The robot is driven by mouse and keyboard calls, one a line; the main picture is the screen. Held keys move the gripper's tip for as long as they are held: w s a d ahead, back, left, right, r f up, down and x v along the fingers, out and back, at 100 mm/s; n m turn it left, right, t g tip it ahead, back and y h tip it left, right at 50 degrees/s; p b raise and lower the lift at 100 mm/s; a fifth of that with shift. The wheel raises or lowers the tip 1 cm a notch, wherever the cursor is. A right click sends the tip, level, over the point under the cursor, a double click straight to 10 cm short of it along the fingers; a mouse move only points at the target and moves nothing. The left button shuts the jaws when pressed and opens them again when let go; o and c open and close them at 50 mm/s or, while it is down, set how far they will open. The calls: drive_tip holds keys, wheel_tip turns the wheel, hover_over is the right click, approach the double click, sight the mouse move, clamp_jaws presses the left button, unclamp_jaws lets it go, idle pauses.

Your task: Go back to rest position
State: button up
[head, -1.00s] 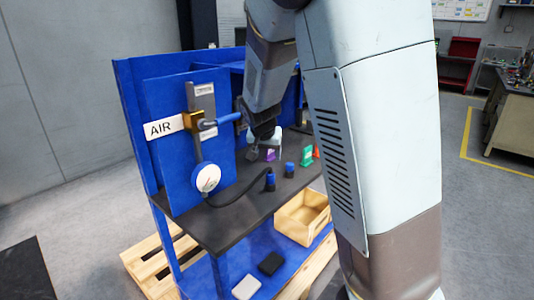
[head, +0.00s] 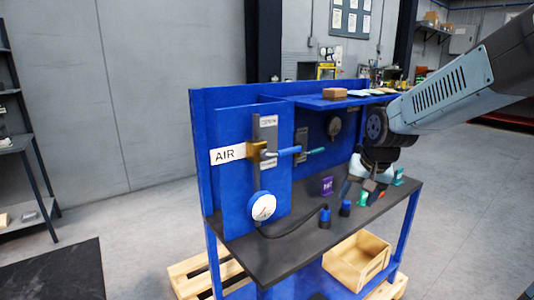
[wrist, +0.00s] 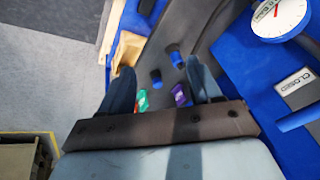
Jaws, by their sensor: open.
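My gripper (head: 360,190) hangs over the right part of the dark bench top (head: 285,246) in the head view, with my arm reaching in from the right. In the wrist view my gripper (wrist: 160,92) has its two fingers spread apart, with nothing held between them. Below it a green piece (wrist: 142,100) and a purple piece (wrist: 180,95) show near the fingers. The purple piece (head: 327,186) stands on the bench in the head view, left of my gripper. The blue valve handle (head: 290,151) sits beside the AIR sign (head: 228,154), apart from my gripper.
A white gauge (head: 263,206) with a black hose is at the bench's left. Two blue-topped pieces (head: 325,215) stand near the front edge. A wooden bin (head: 357,262) is below. A blue shelf (head: 335,102) runs behind my gripper. Open floor (head: 465,235) lies to the right.

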drive_tip(key=s+r+n, duration=0.1)
drive_tip(key=s+r, duration=0.1)
drive_tip(key=s, duration=0.4)
drive_tip(key=s+r+n+t, duration=0.1)
drive_tip(key=s+r, duration=0.2)
drive_tip(key=s, duration=0.3)
drive_tip(key=s+r+n+h, duration=0.1)
drive_tip(key=s+r, duration=0.1)
drive_tip(key=s, duration=0.4)
drive_tip(key=shift+d+r+t, duration=0.15)
drive_tip(key=shift+r+t, duration=0.15)
drive_tip(key=shift+r, duration=0.1)
